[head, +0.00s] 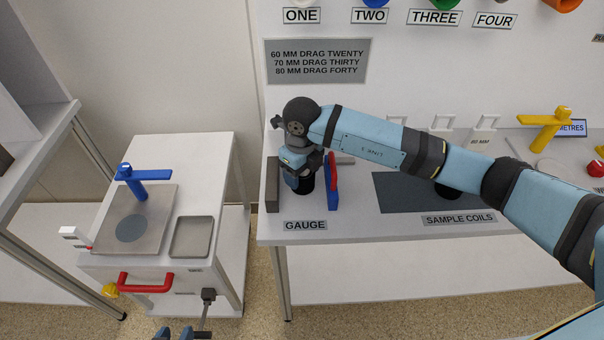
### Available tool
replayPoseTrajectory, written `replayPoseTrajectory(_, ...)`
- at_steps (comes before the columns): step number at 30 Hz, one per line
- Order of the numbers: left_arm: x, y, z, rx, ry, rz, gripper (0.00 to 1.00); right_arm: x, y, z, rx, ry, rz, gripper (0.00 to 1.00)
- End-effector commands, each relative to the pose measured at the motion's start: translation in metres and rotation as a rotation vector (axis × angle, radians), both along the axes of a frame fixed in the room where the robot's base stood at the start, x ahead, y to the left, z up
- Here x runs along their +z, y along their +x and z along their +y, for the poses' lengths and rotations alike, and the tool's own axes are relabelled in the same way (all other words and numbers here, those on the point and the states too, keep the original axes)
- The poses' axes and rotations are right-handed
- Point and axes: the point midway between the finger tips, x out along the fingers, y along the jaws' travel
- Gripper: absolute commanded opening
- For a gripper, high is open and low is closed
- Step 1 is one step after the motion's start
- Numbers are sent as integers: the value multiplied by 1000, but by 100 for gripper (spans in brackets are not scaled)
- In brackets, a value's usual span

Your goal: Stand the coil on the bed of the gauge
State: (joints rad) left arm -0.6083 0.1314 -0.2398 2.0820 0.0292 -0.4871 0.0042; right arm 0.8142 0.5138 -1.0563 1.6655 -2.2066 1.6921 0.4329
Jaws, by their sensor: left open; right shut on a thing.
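My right gripper (302,172) points down over the gauge and is shut on a dark coil (304,187), which it largely hides. The gauge has a grey upright block (272,185) on the left and a blue upright jaw (332,196) with a red handle on the right. The coil is between these two, upright as far as I can see. I cannot tell whether its underside touches the bed. My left gripper (183,333) is at the bottom edge, open and empty, partly cut off.
Another dark coil (449,191) stands on the dark mat (398,193) behind the SAMPLE COILS label, partly under my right arm. A side cabinet (205,160) carries a plate with a blue-handled post and a grey tray (192,237). Floor shows between cabinet and bench.

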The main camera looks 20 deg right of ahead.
Motion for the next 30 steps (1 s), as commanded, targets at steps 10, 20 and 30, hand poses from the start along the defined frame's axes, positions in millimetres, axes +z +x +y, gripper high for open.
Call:
replayPoseTrajectory(10, 1, 1, -3, 5, -8, -3, 43, -11, 0, 0, 0, 0, -1, 32)
replayPoseTrajectory(20, 2, 2, -4, 6, -10, -6, 43, -14, 0, 0, 0, 0, 0, 88)
replayPoseTrajectory(30, 3, 1, -2, 2, -5, -5, 43, 1, 1, 0, 0, 1, -3, 88)
